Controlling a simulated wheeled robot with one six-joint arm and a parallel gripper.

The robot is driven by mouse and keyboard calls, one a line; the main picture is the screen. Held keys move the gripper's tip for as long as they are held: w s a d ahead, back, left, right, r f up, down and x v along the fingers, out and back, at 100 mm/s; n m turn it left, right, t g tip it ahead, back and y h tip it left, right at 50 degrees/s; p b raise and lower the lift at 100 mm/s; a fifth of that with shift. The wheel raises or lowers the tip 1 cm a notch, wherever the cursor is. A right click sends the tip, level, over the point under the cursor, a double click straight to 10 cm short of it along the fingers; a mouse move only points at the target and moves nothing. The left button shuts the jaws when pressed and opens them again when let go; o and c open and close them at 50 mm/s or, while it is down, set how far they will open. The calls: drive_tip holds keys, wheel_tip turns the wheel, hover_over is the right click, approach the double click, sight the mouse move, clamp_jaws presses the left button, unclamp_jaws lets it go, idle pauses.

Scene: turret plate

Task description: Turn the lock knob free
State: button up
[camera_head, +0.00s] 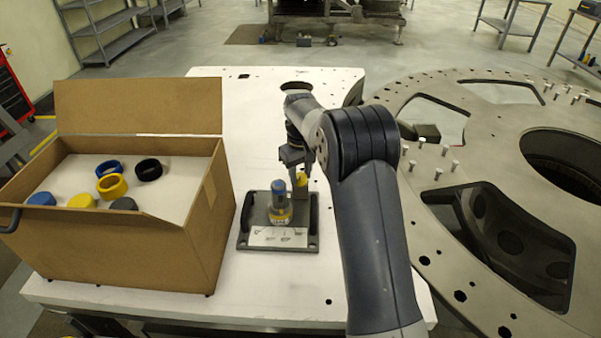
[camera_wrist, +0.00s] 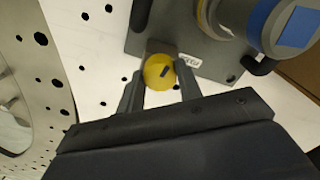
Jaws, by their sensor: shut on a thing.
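The lock knob is a round yellow knob with a dark bar mark; it shows between my gripper's fingers in the wrist view (camera_wrist: 157,72). In the head view a bit of the yellow knob (camera_head: 302,179) shows just under my gripper (camera_head: 299,170), the rest hidden by the arm. My gripper (camera_wrist: 159,88) is shut on the knob, one finger on each side. The knob is on a grey base plate (camera_head: 243,240) with a handle on each side. A cylindrical device with a blue top and a yellow band (camera_head: 280,203) stands upright on the same plate, left of the knob.
A cardboard box (camera_head: 130,245) with blue, yellow and black rings stands on the white table (camera_head: 270,290) at the left. A large round metal turret plate (camera_head: 480,130) with several upright bolts is at the right. The white table behind the base plate is mostly clear.

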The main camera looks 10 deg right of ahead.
sight(300, 176)
drive_tip(key=shift+n, duration=0.8)
drive_tip(key=o, duration=1)
wheel_tip(300, 176, up, 11)
drive_tip(key=b, duration=0.1)
drive_tip(key=shift+f, duration=0.2)
wheel_tip(300, 176, down, 11)
drive_tip(key=shift+r+p, duration=0.15)
drive_tip(key=shift+p, duration=0.45)
